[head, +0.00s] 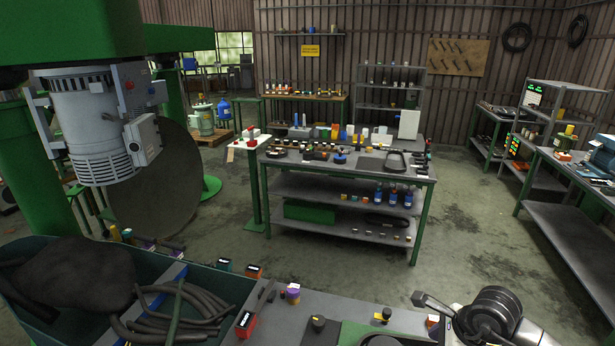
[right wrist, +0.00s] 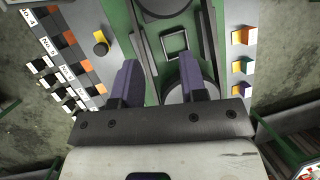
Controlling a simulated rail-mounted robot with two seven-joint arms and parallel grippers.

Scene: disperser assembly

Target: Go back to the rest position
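My right gripper (right wrist: 158,62) shows in the right wrist view with its two purple fingers spread wide apart. Nothing is held between them. It hangs over a green fixture (right wrist: 143,40) on a grey worktop. A cylindrical metal part lies partly hidden behind the right finger. In the head view my right arm shows at the bottom right, over the near bench; its fingertips are not clear there. My left arm and left gripper are not in view.
The near bench (head: 280,322) carries small coloured parts; a green bin (head: 230,287) with hoses stands at its left. A disperser motor (head: 92,125) hangs at upper left. A workbench (head: 395,176) with tools stands mid-room. Open floor (head: 480,235) lies to its right.

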